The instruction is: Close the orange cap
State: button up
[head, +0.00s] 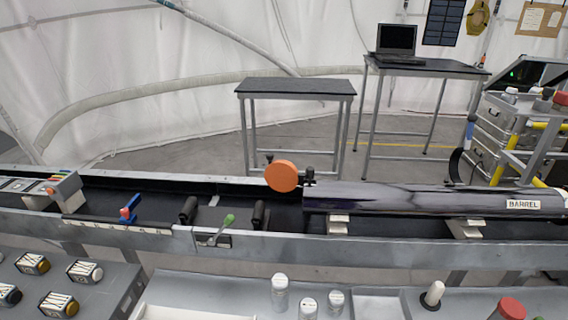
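The orange cap (282,176) is a flat round disc, facing me, at the left end of the dark barrel (420,199). It stands off to the left of the barrel's end and looks swung open, joined by a small dark hinge piece (308,176) at the upper edge. The barrel's end opening is seen edge-on, so its inside is hidden. The barrel lies level on pale supports in a long grey trough and bears a "BARREL" label (523,204). My gripper is not in view.
White-capped bottles (280,290) stand in front. Behind are two tables (298,87) and a drawer cart (490,125) at right.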

aim_at(282, 175)
jog(key=i+j+u, duration=0.1)
jog(key=j, duration=0.3)
jog(key=i+j+u, duration=0.1)
jog(key=j, duration=0.35)
jog(key=i+j+u, duration=0.1)
jog(key=i+j, duration=0.15)
jog(key=i+j+u, duration=0.1)
jog(key=j, duration=0.4)
jog(key=i+j+u, duration=0.1)
jog(key=i+j, duration=0.2)
